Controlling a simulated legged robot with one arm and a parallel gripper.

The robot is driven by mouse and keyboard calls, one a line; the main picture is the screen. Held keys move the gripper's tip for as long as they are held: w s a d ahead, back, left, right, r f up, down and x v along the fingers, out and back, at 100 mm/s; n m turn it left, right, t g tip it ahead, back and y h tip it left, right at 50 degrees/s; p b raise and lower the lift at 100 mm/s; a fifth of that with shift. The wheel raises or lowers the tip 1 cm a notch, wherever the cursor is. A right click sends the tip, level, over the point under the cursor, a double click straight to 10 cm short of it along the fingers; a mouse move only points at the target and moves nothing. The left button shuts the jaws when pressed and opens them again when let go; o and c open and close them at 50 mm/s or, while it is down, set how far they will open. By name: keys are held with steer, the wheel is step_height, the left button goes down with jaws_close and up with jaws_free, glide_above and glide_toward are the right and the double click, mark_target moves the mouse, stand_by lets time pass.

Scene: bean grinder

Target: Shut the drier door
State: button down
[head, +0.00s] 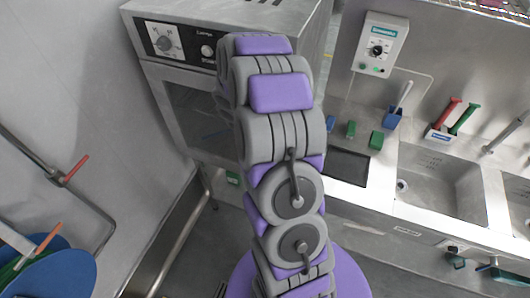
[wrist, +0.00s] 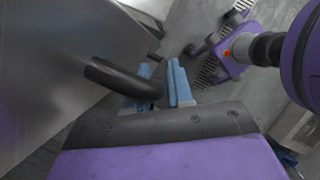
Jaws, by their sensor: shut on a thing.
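The drier (head: 190,60) is a steel box at the upper left of the head view, with a knob panel on top. Its door (head: 196,115) has a dark window and is partly hidden by my arm; I cannot tell whether it stands fully shut. In the wrist view a metal panel (wrist: 50,65), seemingly the door, fills the left side. A black bar handle (wrist: 115,78) sticks out from it. My gripper (wrist: 160,85), with blue fingertips, is shut on the handle, one finger on each side. The head view hides the gripper behind my arm.
A steel counter with a sink (head: 445,180) runs along the right. A white control box (head: 380,45) hangs above it. Blue discs (head: 50,270) on a rack stand at the lower left. Grey floor shows below the drier.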

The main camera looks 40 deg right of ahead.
steer(key=shift+w+d+r, duration=0.2)
steer(key=shift+w, duration=0.05)
steer(key=c, duration=1.1)
jaws_free()
steer(key=shift+d, duration=0.1)
steer(key=shift+f, duration=0.1)
steer(key=v, duration=1.7)
steer(key=shift+p, duration=0.3)
steer(key=shift+d, duration=0.1)
steer(key=shift+a, duration=0.2)
